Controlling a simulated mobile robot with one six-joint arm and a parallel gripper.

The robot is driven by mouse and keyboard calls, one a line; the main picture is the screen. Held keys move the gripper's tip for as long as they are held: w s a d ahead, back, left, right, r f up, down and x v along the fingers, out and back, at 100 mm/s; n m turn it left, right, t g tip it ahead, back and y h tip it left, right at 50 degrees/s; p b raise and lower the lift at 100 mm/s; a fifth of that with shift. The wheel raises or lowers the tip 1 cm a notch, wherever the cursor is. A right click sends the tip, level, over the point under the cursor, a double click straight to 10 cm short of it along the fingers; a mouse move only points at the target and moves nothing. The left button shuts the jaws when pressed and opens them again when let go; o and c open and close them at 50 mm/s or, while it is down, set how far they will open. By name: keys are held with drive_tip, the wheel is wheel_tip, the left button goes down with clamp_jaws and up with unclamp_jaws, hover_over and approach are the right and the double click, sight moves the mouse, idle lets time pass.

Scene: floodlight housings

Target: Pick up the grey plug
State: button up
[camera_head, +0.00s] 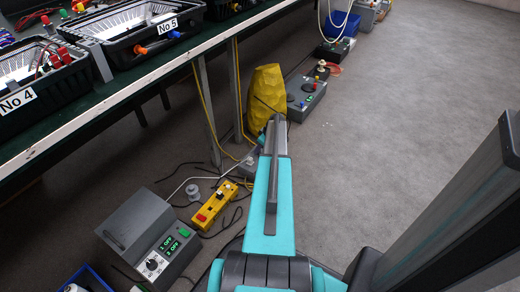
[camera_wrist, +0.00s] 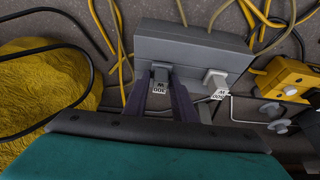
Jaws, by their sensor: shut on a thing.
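The grey plug (camera_wrist: 161,76), with a label reading 300 W, sits at the front of a grey socket box (camera_wrist: 185,42) in the wrist view. It looks still seated against the box's face. My gripper (camera_wrist: 160,100) is shut on it, with one dark finger on each side. A white plug (camera_wrist: 216,79), labelled 500 W, sits in the same box just to the right. In the head view my arm hides the plug and most of the box.
A yellow sack (camera_head: 266,92) stands close by. Yellow and black cables run around the box. A yellow switch unit (camera_head: 214,203) and a grey control box (camera_head: 150,232) with a green display lie at left. A table (camera_head: 120,90) overhangs at left; the floor at right is clear.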

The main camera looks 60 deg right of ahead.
drive_tip(key=shift+r+p, duration=0.3)
drive_tip(key=shift+r, duration=0.35)
drive_tip(key=v, duration=0.1)
drive_tip(key=p, duration=0.1)
drive_tip(key=v, duration=0.1)
drive_tip(key=shift+a+r+p, duration=0.25)
drive_tip(key=shift+r+p, duration=0.05)
drive_tip(key=shift+r, duration=0.1)
drive_tip(key=s+a+p, duration=0.3)
drive_tip(key=s+a, duration=0.3)
drive_tip(key=s, duration=0.7)
drive_tip(key=shift+s+r+p, duration=0.35)
drive_tip(key=shift+r+p, duration=0.05)
drive_tip(key=shift+r, duration=0.1)
drive_tip(key=shift+a, duration=0.1)
